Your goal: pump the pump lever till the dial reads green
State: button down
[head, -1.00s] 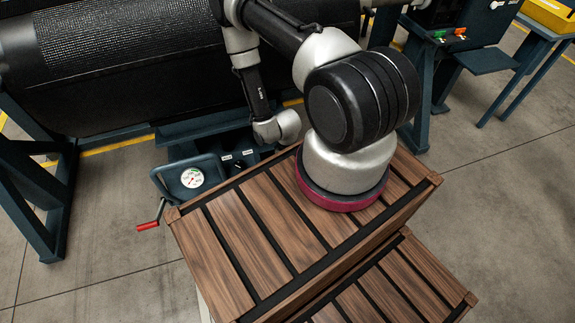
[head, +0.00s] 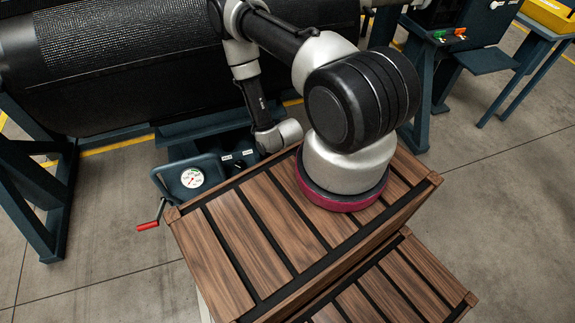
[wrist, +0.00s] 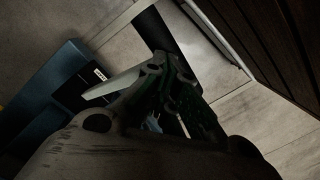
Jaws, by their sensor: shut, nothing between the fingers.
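A dark blue pump unit stands left of the wooden crate, with a round white dial (head: 192,177) on its top. The dial has a green zone, but its needle is too small to read surely. A crank-like lever with a red grip (head: 148,226) sticks out at the unit's left front; I cannot tell whether it is the pump lever. In the head view my gripper is hidden behind the crate and my wrist. In the wrist view my gripper (wrist: 165,75) is shut and empty, close to a dark bar (wrist: 170,35); contact cannot be told.
The slatted wooden crate (head: 232,228) stands right beside the pump unit. A large black roller (head: 130,60) on blue frames fills the back left. A blue side table (head: 535,50) is at the back right. Concrete floor is clear at the right and front left.

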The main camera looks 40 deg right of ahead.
jog(key=shift+s, duration=0.1)
jog(key=shift+s+a+f, duration=0.1)
jog(key=shift+s+f, duration=0.25)
jog(key=shift+f, duration=0.4)
jog(key=shift+r, duration=0.15)
jog(key=shift+w+r, duration=0.45)
jog(key=shift+r, duration=0.2)
jog(key=shift+w+d+r, duration=0.2)
jog(key=shift+w+r, duration=0.25)
jog(key=shift+r, duration=0.15)
jog(key=shift+w+d+r, duration=0.2)
jog(key=shift+w+r, duration=0.25)
jog(key=shift+r, duration=0.15)
